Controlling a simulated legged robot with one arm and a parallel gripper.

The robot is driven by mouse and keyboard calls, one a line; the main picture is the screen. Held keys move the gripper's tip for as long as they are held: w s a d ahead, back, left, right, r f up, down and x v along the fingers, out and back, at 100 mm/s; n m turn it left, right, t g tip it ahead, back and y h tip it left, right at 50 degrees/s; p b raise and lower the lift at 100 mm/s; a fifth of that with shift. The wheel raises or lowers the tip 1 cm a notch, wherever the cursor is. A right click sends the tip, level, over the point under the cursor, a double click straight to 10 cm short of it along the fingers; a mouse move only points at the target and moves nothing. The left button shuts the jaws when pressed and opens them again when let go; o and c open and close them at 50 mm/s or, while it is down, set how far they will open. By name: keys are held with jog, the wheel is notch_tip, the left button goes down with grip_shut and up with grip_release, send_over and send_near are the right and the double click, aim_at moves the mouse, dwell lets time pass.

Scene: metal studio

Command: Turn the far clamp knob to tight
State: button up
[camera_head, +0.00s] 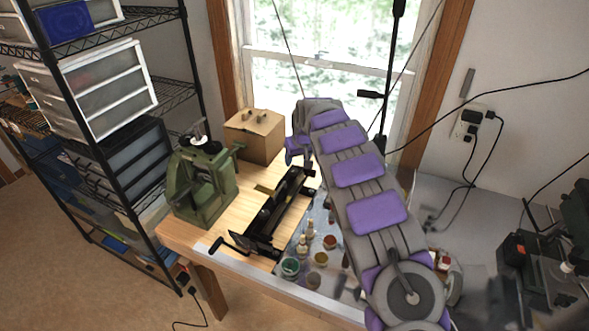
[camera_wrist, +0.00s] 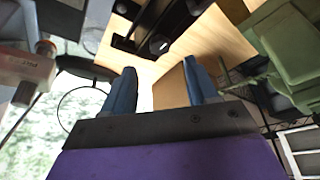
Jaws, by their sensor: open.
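A long black clamp-like fixture (camera_head: 268,212) with a crank handle at its near end lies on the wooden bench. It also shows in the wrist view (camera_wrist: 135,42), where a round dark knob (camera_wrist: 160,45) stands out from its side. I cannot tell for sure which knob is the far clamp knob; in the head view the knobs are too small or hidden. My gripper shows in the wrist view (camera_wrist: 160,72) with two blue fingers apart and nothing held between them. The knob appears beyond the fingertips, apart from them. In the head view my arm hides the fingertips.
A green press (camera_head: 203,185) stands left of the fixture. A cardboard-coloured box (camera_head: 255,138) with two small pegs is at the back. Several small jars (camera_head: 290,266) stand by the fixture's right side. A black wire shelf (camera_head: 110,175) rises at left.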

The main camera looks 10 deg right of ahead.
aim_at(294, 170)
jog(key=shift+x, duration=3.55)
jog(key=c, duration=1)
